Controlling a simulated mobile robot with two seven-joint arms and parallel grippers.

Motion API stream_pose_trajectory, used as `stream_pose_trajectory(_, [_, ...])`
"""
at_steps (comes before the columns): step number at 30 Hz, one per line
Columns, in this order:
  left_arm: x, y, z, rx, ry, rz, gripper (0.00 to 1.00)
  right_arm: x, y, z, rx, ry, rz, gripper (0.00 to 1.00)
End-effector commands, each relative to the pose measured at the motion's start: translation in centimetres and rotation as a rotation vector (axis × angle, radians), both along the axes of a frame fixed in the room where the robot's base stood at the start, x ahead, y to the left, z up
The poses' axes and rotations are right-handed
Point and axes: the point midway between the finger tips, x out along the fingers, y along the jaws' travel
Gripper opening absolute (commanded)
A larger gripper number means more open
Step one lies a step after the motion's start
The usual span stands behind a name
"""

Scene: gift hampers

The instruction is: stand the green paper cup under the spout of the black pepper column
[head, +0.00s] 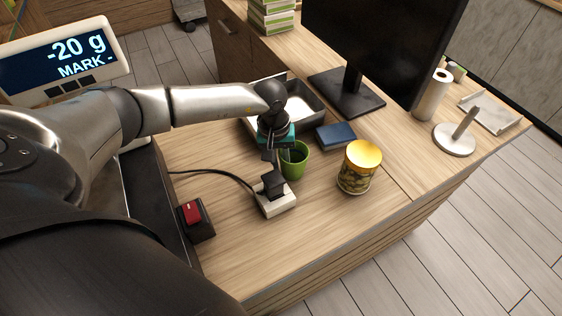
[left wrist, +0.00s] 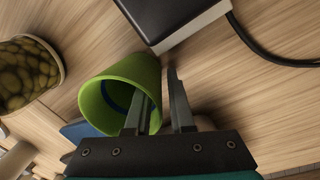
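The green paper cup (head: 297,168) stands upright on the wooden desk, close to the white block with a black plug. My left gripper (head: 275,160) is at the cup's left side, pointing down. In the left wrist view the cup (left wrist: 112,78) shows its open mouth, with a bluish inside. One finger of my left gripper (left wrist: 160,105) reaches into the mouth and the other is outside, with the cup's wall between them. A gap shows between the fingers, so it looks open. My right gripper is out of view. No black pepper column or spout shows.
A yellow-lidded jar (head: 358,168) stands right of the cup. A blue box (head: 336,136), a grey tray (head: 312,97) and a monitor stand behind. The white block (head: 276,205) and a red switch (head: 192,212) are in front. A display (head: 62,62) reads -20 g.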

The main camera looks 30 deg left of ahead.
Motion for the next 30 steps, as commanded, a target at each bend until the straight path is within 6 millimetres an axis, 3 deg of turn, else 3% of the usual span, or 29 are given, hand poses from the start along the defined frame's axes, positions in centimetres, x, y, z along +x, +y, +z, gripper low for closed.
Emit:
stream_pose_trajectory(3, [0.0, 0.0, 0.0, 0.0, 0.0, 0.0, 0.32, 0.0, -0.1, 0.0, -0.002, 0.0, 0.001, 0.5])
stream_pose_trajectory(14, [0.1, 0.0, 0.7, 0.0, -0.002, 0.0, 0.32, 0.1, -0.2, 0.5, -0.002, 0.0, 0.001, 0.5])
stream_pose_trajectory(30, [-0.4, 1.0, 10.7, 0.0, -0.005, -0.001, 0.32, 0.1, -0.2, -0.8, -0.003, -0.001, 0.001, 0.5])
